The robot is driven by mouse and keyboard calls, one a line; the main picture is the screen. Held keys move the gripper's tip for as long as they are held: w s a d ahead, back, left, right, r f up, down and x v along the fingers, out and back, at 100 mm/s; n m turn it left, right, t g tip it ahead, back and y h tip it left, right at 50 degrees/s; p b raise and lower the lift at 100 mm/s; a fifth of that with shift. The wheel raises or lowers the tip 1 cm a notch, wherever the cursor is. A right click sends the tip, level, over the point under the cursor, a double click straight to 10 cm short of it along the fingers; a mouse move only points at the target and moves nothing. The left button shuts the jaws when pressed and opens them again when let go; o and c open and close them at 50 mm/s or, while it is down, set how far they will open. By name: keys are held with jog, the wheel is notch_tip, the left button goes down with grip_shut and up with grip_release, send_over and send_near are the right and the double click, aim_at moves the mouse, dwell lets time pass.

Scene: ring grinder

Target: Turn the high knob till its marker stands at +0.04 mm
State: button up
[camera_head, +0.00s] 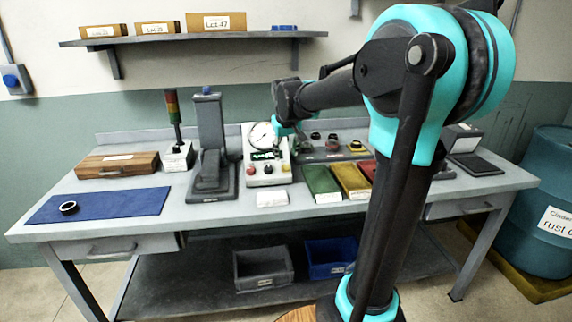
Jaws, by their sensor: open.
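A light control box (267,174) stands at the middle of the bench. It carries a round white dial (262,135), a small green-lit display (264,155) and several buttons. Which part is the high knob, and where its marker stands, is too small to tell. My gripper (302,143) hangs at the right side of the box, near the dial, with its jaws open. My wrist hides part of the box's upper right. I cannot tell whether the gripper touches anything.
A grey stand (209,145) and a signal lamp (174,115) are left of the box. Yellow (350,181) and green (319,180) trays lie to its right. A ring (68,208) lies on a blue mat (120,206). A shelf (200,40) hangs above.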

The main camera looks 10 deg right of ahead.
aim_at(286, 165)
jog(key=x, duration=0.6)
jog(key=shift+w+f, duration=0.1)
jog(key=shift+f, duration=0.25)
jog(key=shift+c, duration=0.5)
grip_shut()
